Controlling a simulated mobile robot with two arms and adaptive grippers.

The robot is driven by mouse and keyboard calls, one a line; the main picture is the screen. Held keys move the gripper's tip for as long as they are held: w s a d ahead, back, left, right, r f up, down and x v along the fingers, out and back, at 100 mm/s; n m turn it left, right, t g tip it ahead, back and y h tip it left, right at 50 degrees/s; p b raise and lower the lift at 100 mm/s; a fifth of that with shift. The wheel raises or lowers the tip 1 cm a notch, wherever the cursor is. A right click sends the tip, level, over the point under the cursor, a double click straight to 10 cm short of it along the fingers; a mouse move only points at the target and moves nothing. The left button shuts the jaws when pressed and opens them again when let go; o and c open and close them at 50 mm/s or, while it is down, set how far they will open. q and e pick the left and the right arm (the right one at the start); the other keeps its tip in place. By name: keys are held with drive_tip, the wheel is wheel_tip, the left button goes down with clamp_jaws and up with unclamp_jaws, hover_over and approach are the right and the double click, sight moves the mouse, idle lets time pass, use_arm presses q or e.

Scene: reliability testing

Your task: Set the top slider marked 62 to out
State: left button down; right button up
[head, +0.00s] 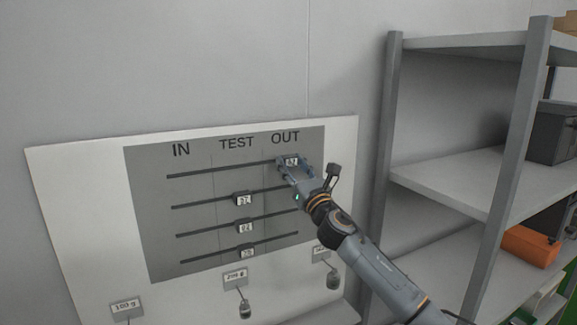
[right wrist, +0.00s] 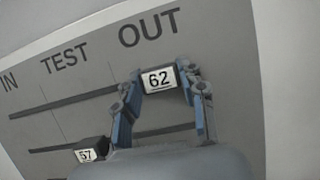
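The top slider marked 62 (head: 291,161) is at the right end of the top track, under the word OUT. In the right wrist view the slider (right wrist: 159,79) sits between the two fingertips of my right gripper (right wrist: 160,82), one at each side and seemingly touching it. In the head view my right gripper (head: 291,173) reaches the slider from the lower right. The grey panel (head: 160,230) with IN, TEST and OUT columns is on a white board (head: 85,220). My left gripper is not in view.
Lower sliders 57 (head: 243,200), one below it (head: 244,227) and a bottom one (head: 246,252) sit in the TEST column. Weights hang under the panel, including one by a label (head: 235,277). A grey shelf (head: 450,180) stands close on the right.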

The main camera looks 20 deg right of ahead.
drive_tip(key=o, duration=0.4)
drive_tip(key=shift+d, duration=0.2)
drive_tip(key=shift+c, duration=0.2)
drive_tip(key=shift+o, duration=0.5)
drive_tip(key=shift+d, duration=0.1)
drive_tip(key=shift+s+f, duration=0.25)
drive_tip(key=shift+s, duration=0.25)
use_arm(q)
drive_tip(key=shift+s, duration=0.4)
use_arm(e)
drive_tip(key=v, duration=1.1)
